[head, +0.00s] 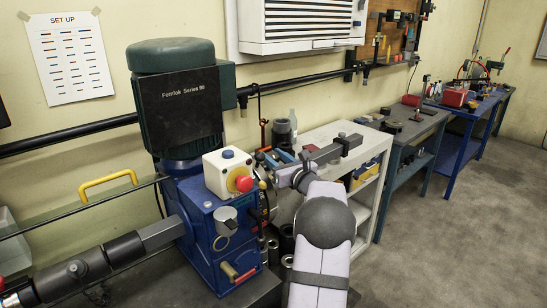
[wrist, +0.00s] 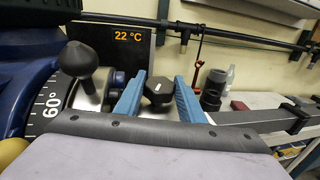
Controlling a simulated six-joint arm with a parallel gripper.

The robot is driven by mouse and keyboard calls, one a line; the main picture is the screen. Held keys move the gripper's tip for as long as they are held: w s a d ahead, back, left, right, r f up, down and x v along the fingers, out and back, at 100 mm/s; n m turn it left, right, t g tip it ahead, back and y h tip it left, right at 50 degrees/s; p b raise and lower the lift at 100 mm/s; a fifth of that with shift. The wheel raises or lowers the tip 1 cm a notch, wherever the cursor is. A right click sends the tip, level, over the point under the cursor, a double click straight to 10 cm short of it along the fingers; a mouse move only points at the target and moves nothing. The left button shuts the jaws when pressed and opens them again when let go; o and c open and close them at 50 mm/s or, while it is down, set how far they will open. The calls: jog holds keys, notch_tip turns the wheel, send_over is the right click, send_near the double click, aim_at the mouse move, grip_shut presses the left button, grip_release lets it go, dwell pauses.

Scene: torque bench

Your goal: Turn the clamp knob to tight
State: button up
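In the wrist view, a dark faceted knob (wrist: 158,90), which looks like the clamp knob, sits between the two blue fingers of my gripper (wrist: 160,92). The fingers are open, one on each side of it; I cannot tell whether either touches it. The knob's lower part and mount are hidden by my wrist. In the head view my gripper (head: 275,157) is just right of the white switch box, partly hidden, and the knob cannot be made out there.
A black ball-ended lever (wrist: 78,58) stands left of my fingers beside a scale marked 60°. A display (wrist: 128,38) reads 22 °C. The blue machine (head: 205,258) carries a red emergency button (head: 244,183). A grey bar (wrist: 245,117) lies to the right.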

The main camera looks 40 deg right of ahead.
jog(key=h+b, duration=0.1)
jog(key=b, duration=0.2)
jog(key=shift+f+m, duration=0.25)
jog(key=shift+m, duration=0.05)
jog(key=b, duration=0.2)
jog(key=m+h+b, duration=0.1)
jog(key=shift+r+g+b, duration=0.25)
jog(key=shift+g+b, duration=0.05)
jog(key=shift+b, duration=0.1)
jog(key=shift+r, duration=0.1)
jog(key=o, duration=0.8)
jog(key=shift+s, duration=0.1)
jog(key=shift+s+a+b, duration=0.2)
jog(key=shift+s+b, duration=0.3)
jog(key=shift+s, duration=0.15)
jog(key=b+v, duration=0.2)
jog(key=v, duration=0.3)
jog(key=shift+s+a, duration=0.25)
jog(key=shift+s, duration=0.1)
